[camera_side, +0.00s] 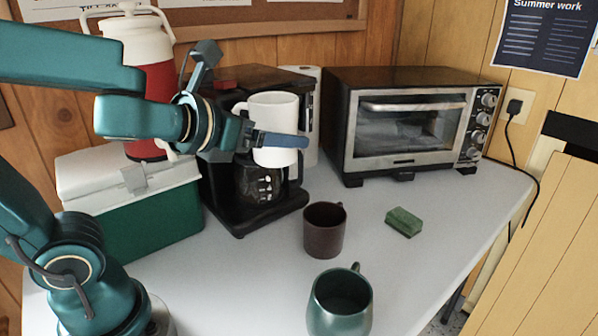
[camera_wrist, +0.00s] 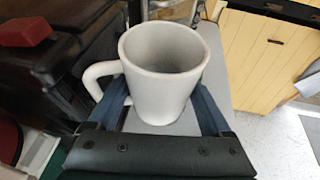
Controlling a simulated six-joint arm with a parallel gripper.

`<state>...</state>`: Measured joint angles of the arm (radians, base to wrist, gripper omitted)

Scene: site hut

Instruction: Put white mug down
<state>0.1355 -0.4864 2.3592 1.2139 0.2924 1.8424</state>
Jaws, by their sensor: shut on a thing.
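The white mug (camera_side: 274,112) is held up in the air, upright, in front of the coffee maker in the side view. My gripper (camera_side: 281,140) is shut on it, with one blue finger showing across its body. In the wrist view the white mug (camera_wrist: 163,75) sits between both fingers of my gripper (camera_wrist: 165,112). Its open top faces up and looks empty, and its handle points left. The mug is well above the table (camera_side: 262,262).
A dark brown mug (camera_side: 323,235), a green mug (camera_side: 338,312) and a green sponge (camera_side: 404,222) are on the table. The coffee maker (camera_side: 222,180), toaster oven (camera_side: 400,120) and green cooler (camera_side: 150,222) stand behind. Free tabletop lies left of the brown mug and around the sponge.

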